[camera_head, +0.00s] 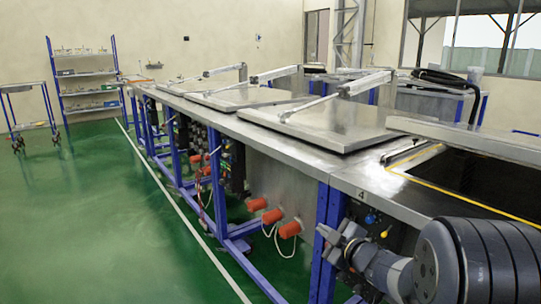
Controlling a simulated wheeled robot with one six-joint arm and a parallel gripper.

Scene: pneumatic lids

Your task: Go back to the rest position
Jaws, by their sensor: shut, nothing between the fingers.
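My arm enters at the lower right, and its end, my gripper (336,244), is a small dark shape in front of the bench's front edge. It is shut and I see nothing in it. It is apart from the lids. A long steel bench (290,150) carries flat metal lids: a near lid (335,124), a middle lid (245,97) and a far lid partly hidden behind. These three lie flat, each with a pneumatic arm over it. At the right, a dark tank opening (480,185) with a yellow edge shows, and a raised lid panel (470,138) stands beyond it.
Blue frame legs (326,240) and orange-red valve handles (290,229) are under the bench front, close to my gripper. The green floor (90,215) at the left is clear. A shelf rack (85,75) and a trolley stand at the far left.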

